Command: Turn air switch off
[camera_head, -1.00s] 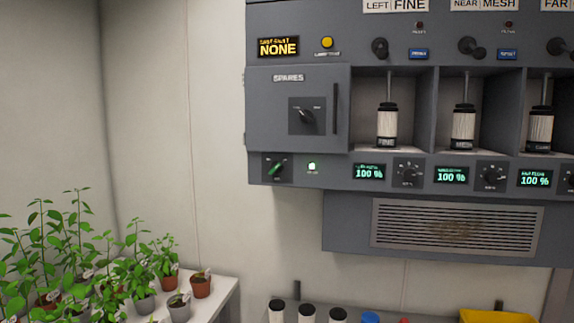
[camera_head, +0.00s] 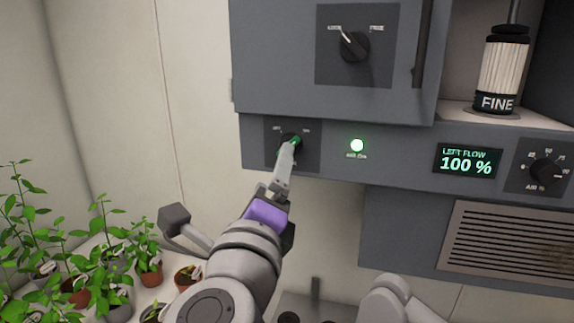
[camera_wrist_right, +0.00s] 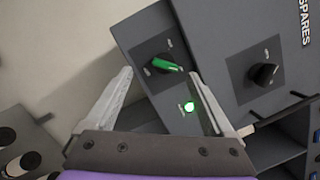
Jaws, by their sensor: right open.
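The air switch (camera_head: 291,141) is a dark rotary knob with a green pointer, on a square plate at the lower left of the grey cabinet. In the right wrist view the green pointer (camera_wrist_right: 166,65) lies between and beyond my fingertips. A lit green lamp (camera_head: 357,145) is to its right, labelled something like "air on"; the lamp also shows in the wrist view (camera_wrist_right: 189,106). My right gripper (camera_head: 287,152) is at the switch and partly hides it. Its fingers (camera_wrist_right: 160,74) are open with nothing clamped; I cannot tell whether they touch the knob. My left gripper is not in view.
Above is the spares door (camera_head: 290,60) with its own knob (camera_head: 354,46) and a handle. To the right are a left flow display (camera_head: 467,162) reading 100 %, an air dial (camera_head: 543,171) and a vent grille (camera_head: 505,240). Potted plants (camera_head: 110,270) stand at the lower left.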

